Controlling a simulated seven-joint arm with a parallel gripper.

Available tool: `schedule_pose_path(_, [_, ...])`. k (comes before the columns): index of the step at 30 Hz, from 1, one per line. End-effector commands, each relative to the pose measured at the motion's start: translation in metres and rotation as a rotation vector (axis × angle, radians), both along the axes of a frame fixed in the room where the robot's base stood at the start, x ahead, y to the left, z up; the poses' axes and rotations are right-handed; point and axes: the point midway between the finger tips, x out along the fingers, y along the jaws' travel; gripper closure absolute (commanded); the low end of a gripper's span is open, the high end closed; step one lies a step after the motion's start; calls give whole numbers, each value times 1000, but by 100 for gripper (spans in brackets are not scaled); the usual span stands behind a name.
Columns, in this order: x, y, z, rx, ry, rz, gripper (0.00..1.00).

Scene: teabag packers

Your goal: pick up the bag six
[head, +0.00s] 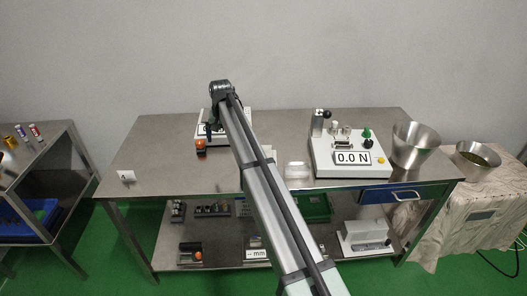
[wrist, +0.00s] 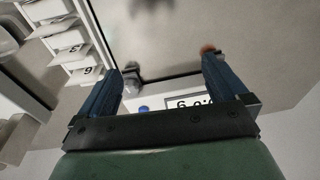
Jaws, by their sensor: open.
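Several white packets stand in a row at the left of the wrist view, in a light holder. The nearest packet (wrist: 84,75) bears a dark numeral that looks like a 6 or a 9; the picture is too small to tell which. Another packet (wrist: 74,54) behind it has a mark I cannot read. My gripper (wrist: 162,64) is open, with nothing between its two blue fingers. The row lies just left of the left finger, apart from it as far as I can tell. In the head view my gripper (head: 211,131) is over the white display device, and I cannot make out the packets.
The white display device (head: 243,118) has an orange part (head: 201,146). The steel table (head: 160,160) is mostly bare at left.

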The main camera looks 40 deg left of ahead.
Motion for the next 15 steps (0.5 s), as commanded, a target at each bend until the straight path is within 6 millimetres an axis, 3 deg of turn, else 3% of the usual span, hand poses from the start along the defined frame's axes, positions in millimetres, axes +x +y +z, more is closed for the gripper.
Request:
schedule_pose_path(1, [32,-10,9,-24,9,-17,0])
schedule_pose_path(6, [100,-49,31,-90,39,-45,0])
schedule_pose_path(10, [127,-68,41,-119,55,-55,0])
schedule_pose_path(15, [139,-78,42,-133,64,-60,0])
